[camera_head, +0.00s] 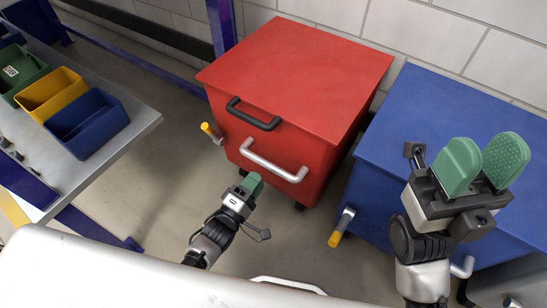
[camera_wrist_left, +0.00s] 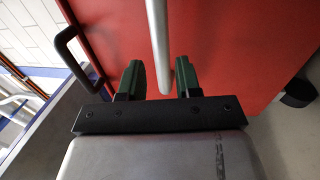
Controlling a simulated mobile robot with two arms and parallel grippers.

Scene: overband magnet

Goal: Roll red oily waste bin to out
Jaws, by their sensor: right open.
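The red bin (camera_head: 295,65) stands against the wall with its lid shut. My left gripper (camera_head: 252,182) is just in front of and below the silver handle. In the left wrist view, the left gripper (camera_wrist_left: 160,80) is open, and the silver handle (camera_wrist_left: 157,40) appears between its green fingers with gaps on both sides; how deep it sits is unclear. My right gripper (camera_head: 484,162) is open and empty, above the blue bin.
A blue bin (camera_head: 440,120) stands close to the right of the red bin, with a yellow-tipped lever (camera_head: 340,228). A metal table (camera_head: 130,125) with green, yellow and blue (camera_head: 88,122) trays is at left. Grey floor is clear between them.

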